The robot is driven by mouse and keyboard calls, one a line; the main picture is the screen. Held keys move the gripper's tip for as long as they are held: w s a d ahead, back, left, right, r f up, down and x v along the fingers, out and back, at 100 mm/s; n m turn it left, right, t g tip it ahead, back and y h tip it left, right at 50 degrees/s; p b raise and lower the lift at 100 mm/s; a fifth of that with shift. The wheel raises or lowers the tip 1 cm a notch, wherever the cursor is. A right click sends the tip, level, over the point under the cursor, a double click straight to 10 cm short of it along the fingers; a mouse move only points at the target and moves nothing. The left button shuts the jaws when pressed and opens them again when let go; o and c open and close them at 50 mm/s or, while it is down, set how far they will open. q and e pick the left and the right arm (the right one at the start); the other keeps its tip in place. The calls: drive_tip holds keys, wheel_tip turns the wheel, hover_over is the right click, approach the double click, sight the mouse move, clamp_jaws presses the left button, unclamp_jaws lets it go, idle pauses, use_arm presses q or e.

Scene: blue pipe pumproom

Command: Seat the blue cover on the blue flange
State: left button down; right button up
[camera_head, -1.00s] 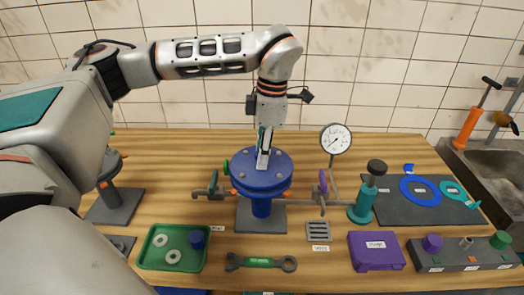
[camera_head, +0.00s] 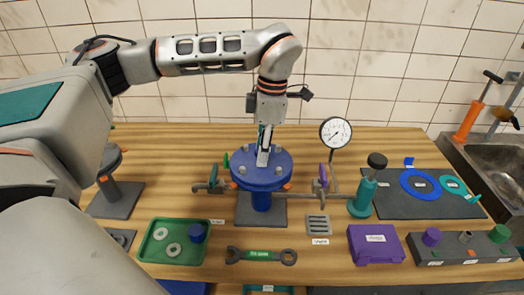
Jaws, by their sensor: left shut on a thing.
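The blue cover (camera_head: 272,172) is a round disc with bolt heads on top, near the middle of the head view. My left gripper (camera_head: 264,157) points down from above and is shut on the cover at its centre; the grip itself is partly hidden by the fingers. The blue flange stands directly below on a blue pipe (camera_head: 262,202) with a dark square base. The cover hides most of the flange. It looks level and roughly centred over it; I cannot tell if they are fully in contact. My right gripper is not in view.
A pressure gauge (camera_head: 336,132) and a teal pump-like tool (camera_head: 364,196) stand to the right. A green tray (camera_head: 152,257), a wrench (camera_head: 261,256) and a purple case (camera_head: 375,245) lie in front. A dark mat (camera_head: 391,210) with blue and teal rings lies at right.

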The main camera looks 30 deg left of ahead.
use_arm(q)
drive_tip(key=shift+r, duration=0.1)
drive_tip(key=c, duration=1.7)
unclamp_jaws()
drive_tip(key=r, duration=0.8)
drive_tip(key=w+d+r, duration=0.1)
drive_tip(key=r, duration=0.3)
drive_tip(key=shift+d, duration=0.1)
